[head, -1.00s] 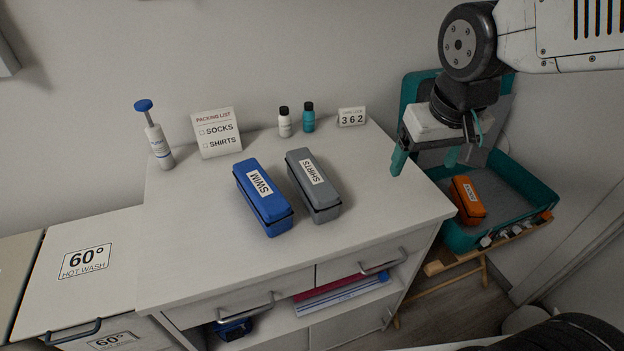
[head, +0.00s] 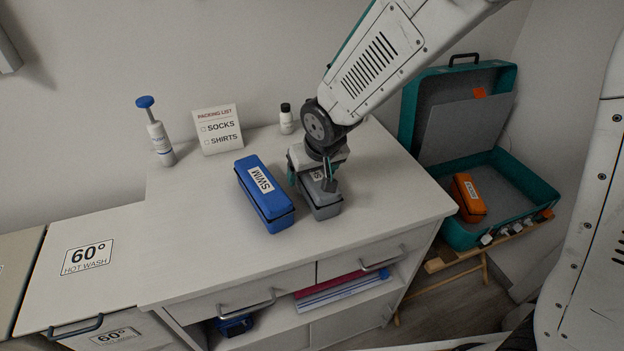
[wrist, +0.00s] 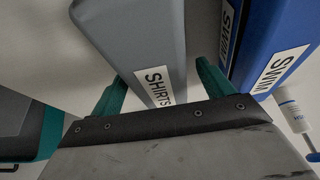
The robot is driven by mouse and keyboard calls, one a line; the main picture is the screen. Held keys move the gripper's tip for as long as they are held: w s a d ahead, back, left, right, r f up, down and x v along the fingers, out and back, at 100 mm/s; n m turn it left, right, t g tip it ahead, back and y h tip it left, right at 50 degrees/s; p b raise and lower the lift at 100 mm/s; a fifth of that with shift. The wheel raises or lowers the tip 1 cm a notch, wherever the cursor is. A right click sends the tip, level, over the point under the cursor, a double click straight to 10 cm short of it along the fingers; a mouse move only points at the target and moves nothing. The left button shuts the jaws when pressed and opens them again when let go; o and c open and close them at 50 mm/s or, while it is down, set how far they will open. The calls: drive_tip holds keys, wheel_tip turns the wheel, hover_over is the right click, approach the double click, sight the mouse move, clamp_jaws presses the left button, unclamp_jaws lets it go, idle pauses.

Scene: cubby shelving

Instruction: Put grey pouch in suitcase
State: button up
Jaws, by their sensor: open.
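The grey pouch (head: 322,209), labelled SHIRTS, lies on the white cabinet top. My gripper (head: 312,184) is over it, pointing down, and hides its middle. In the wrist view the grey pouch (wrist: 140,40) lies between my two open teal fingers (wrist: 160,95), one on each side of it. I cannot tell whether the fingers touch it. The teal suitcase (head: 465,236) stands open on a wooden stand at the right, with an orange pouch (head: 468,199) inside at its left. The rest of its grey floor is bare.
A blue SWIM pouch (head: 264,194) lies close to the left of the grey pouch, near one finger. A pump bottle (head: 159,145), a packing-list card (head: 217,130) and a small bottle (head: 286,120) stand at the back. The cabinet top's right part (head: 405,190) is clear.

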drive_tip(key=shift+x, duration=1.45)
drive_tip(key=c, duration=1.3)
